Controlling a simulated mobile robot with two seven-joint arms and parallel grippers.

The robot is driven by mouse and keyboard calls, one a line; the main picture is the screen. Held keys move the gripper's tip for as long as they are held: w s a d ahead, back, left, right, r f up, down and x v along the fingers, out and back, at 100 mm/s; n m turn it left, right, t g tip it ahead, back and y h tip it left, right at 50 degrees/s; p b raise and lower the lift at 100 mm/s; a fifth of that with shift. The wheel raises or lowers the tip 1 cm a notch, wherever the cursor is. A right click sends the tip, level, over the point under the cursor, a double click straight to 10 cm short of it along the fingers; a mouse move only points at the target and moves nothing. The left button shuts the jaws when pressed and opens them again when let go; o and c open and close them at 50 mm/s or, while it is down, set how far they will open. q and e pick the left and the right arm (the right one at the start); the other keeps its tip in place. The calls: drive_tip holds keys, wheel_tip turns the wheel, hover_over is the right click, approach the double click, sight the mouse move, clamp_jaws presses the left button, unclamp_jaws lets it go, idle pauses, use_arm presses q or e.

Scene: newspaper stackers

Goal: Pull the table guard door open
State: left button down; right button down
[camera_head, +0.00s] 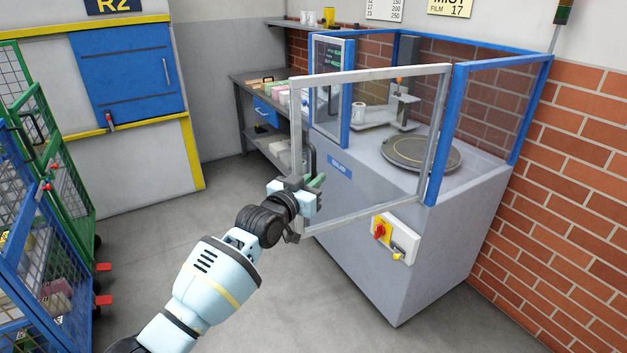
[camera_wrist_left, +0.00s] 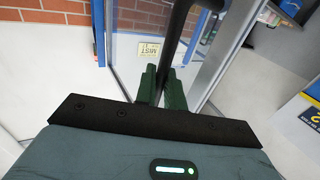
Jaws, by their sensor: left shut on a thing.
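The guard door (camera_head: 372,75) is a clear panel in a light grey frame on the blue-framed guard of the grey machine (camera_head: 385,265). It stands swung outward, its left edge away from the blue post (camera_head: 346,110). My left gripper (camera_head: 313,184) is at the door's free left edge, shut on the dark vertical handle (camera_head: 311,160). In the left wrist view the green fingers (camera_wrist_left: 163,85) close around the black handle bar (camera_wrist_left: 178,35). The right gripper is not in view.
A round turntable (camera_head: 420,153) sits inside the guard. A red and yellow switch box (camera_head: 394,240) is on the machine's front. A workbench (camera_head: 243,100) stands behind, and blue and green mesh carts (camera_head: 45,200) stand at left. The grey floor (camera_head: 150,230) between is clear.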

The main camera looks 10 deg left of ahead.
use_arm(q)
drive_tip(key=shift+r, duration=0.15)
drive_tip(key=c, duration=1.6)
unclamp_jaws()
drive_tip(key=shift+p+v, duration=0.5)
drive_tip(key=shift+v, duration=3.4)
